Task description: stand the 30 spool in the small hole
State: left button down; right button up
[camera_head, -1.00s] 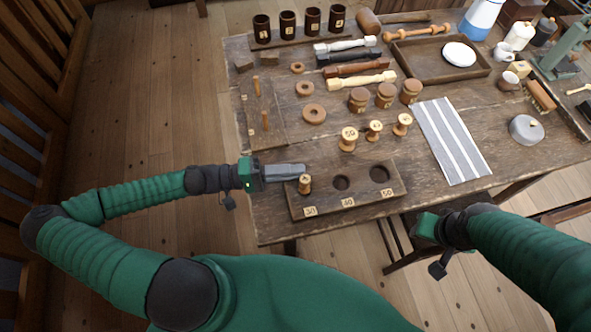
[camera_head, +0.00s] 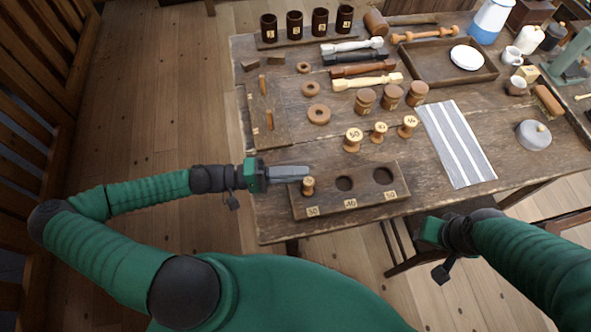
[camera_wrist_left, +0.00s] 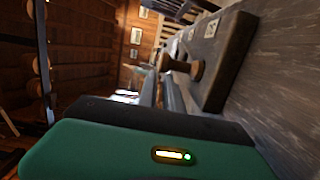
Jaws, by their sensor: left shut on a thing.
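A small light-wood spool (camera_head: 308,187) stands about upright at the left end of the dark hole block (camera_head: 328,207), at the hole labelled 30. That hole is hidden under it, so I cannot tell how deep the spool sits. My left gripper (camera_head: 300,172) reaches in from the left and is shut on the spool. In the left wrist view the spool (camera_wrist_left: 192,69) is at the tips of the fingers, beside the block (camera_wrist_left: 228,58). The number on the spool is not readable. My right gripper (camera_head: 430,230) is off the table's front edge; its fingers are hidden.
The middle hole (camera_head: 345,183) and the large hole (camera_head: 383,176) are empty. Three other spools (camera_head: 353,140) stand behind the block. A striped cloth (camera_head: 456,143) lies to the right. Wooden rings (camera_head: 319,114) and lidded jars (camera_head: 365,101) are farther back.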

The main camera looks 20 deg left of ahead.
pick_arm(q)
jog(key=shift+f, duration=0.4)
dwell(0.4)
jog(key=c, duration=0.9)
grip_release()
jog(key=shift+o, duration=0.2)
notch_tip(320, 180, up, 10)
jog(key=p, duration=0.9)
jog(key=shift+p, duration=0.4)
